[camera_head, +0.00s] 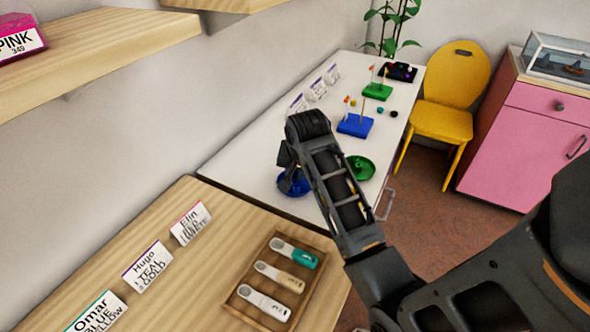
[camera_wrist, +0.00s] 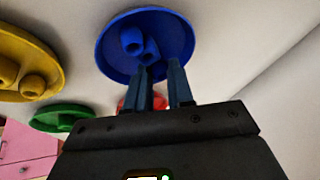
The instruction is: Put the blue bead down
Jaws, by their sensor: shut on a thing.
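The blue dish (camera_head: 296,191) stands on the white table, partly behind my gripper (camera_head: 290,172). In the wrist view the blue dish (camera_wrist: 180,38) fills the top middle, just beyond the fingertips of my gripper (camera_wrist: 161,76). Two small blue rounded shapes (camera_wrist: 131,40) show inside the dish near the fingertips. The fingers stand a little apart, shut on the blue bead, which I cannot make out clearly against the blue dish. Whether it touches the dish is unclear.
A green dish (camera_head: 359,167) and a yellow dish (camera_wrist: 45,60) stand close by; a red dish (camera_wrist: 129,104) shows behind the fingers. Blue (camera_head: 355,126) and green (camera_head: 377,92) peg boards stand farther back. A wooden tray (camera_head: 275,244) with several tagged items lies in front.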

